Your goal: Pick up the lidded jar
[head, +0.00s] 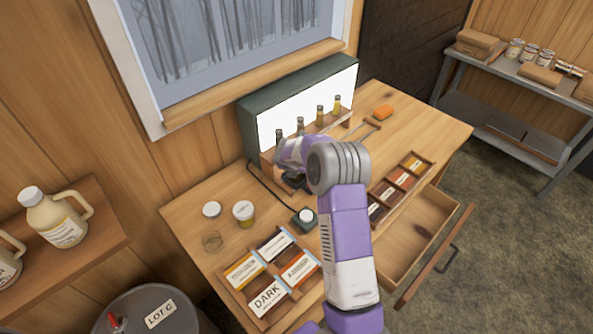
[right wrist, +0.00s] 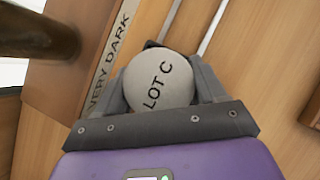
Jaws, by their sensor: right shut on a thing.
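In the right wrist view, a round white lid marked "LOT C" (right wrist: 157,82) sits between the two grey fingers of my right gripper (head: 290,160), which is shut on the lidded jar. The jar's body is hidden below the lid. In the head view my gripper and arm largely hide it, in front of the lit box. Whether the jar touches the table cannot be told. Another white-lidded jar with amber contents (head: 243,214) stands at the left of the table. My left gripper is not in view.
A wooden rack marked "VERY DARK" (right wrist: 105,70) is close beside my right gripper. Several small bottles (head: 320,115) stand before the lit box (head: 285,112). A small device with a round white top (head: 305,217), a label tray (head: 254,308) and an open drawer (head: 418,232) are nearby.

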